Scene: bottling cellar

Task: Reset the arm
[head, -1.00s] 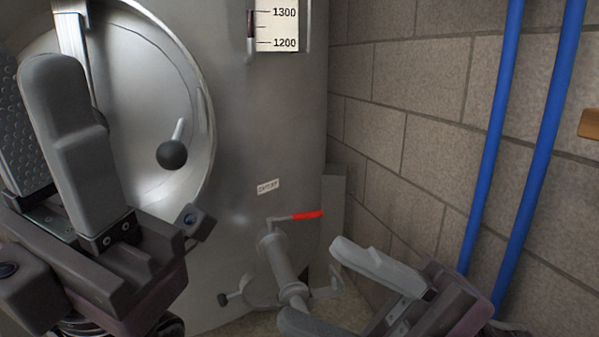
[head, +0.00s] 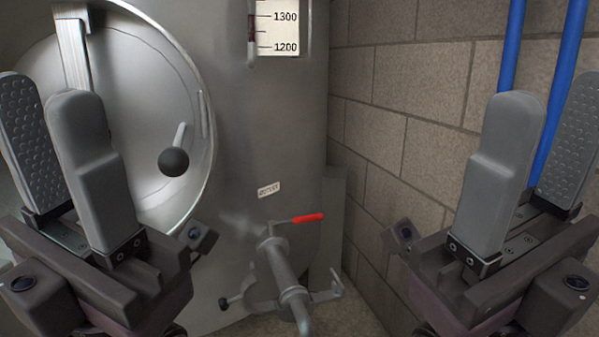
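My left gripper (head: 62,142) is at the left of the head view, fingers pointing up, in front of the tank's round door. A gap shows between its two fingers, and nothing is between them. My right gripper (head: 537,150) is at the right, fingers pointing up, in front of the block wall and blue pipes. Its fingers are also apart and empty. Neither gripper touches anything that I can see. The lower parts of both arms are out of view.
A grey steel tank (head: 240,150) carries a round door (head: 135,120) with a black ball-ended handle (head: 174,161) and a level scale (head: 278,28). Below is a valve with a red lever (head: 307,218) and outlet pipe (head: 286,272). A block wall (head: 400,110) and blue pipes (head: 512,40) are at right.

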